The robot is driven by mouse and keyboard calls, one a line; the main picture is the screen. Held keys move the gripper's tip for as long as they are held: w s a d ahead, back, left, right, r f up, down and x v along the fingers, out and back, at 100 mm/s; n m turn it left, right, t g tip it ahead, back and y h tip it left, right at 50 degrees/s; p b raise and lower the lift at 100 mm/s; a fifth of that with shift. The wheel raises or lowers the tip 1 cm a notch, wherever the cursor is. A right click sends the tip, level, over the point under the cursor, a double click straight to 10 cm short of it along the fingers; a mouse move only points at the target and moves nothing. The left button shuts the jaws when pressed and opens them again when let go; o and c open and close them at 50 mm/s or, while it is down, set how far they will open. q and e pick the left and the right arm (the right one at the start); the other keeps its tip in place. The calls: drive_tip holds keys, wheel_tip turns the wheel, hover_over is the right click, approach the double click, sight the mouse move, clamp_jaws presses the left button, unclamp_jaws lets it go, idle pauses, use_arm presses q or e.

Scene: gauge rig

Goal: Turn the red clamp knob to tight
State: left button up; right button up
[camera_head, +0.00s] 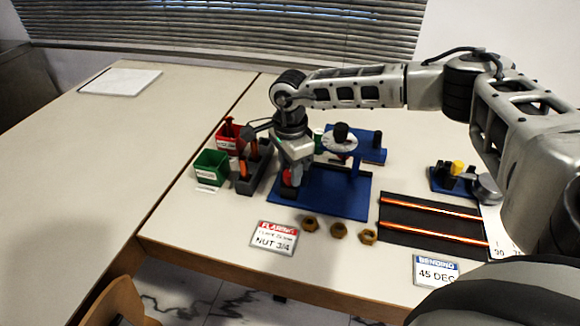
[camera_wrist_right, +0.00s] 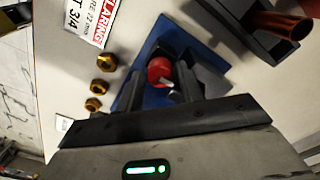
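The red clamp knob (camera_wrist_right: 160,70) shows in the right wrist view, between the two fingers of my right gripper (camera_wrist_right: 160,82). A small grey metal piece shows beside it. The fingers stand apart, one on each side of the knob, with slight gaps seeming to show; contact is not clear. In the head view my right gripper (camera_head: 291,180) points down over the left end of the blue flaring rig (camera_head: 345,198), with a bit of red (camera_head: 288,178) at its tip. The gripper hides most of the knob there. My left gripper is not in view.
Several brass nuts (camera_head: 338,230) and a FLARING card (camera_head: 274,238) lie in front of the rig. A grey tool holder (camera_head: 246,184), a red bin (camera_head: 228,135) and a green bin (camera_head: 211,167) stand left. A black mat (camera_head: 420,222) with copper tubes lies right. The left table is mostly bare.

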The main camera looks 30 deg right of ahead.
drive_tip(key=c, duration=0.7)
drive_tip(key=shift+m, duration=0.4)
drive_tip(key=m, duration=0.3)
drive_tip(key=shift+m, duration=0.4)
drive_tip(key=m, duration=0.4)
drive_tip(key=shift+m, duration=0.3)
drive_tip(key=m, duration=0.4)
drive_tip(key=shift+r+m, duration=0.1)
drive_tip(key=shift+m, duration=2.3)
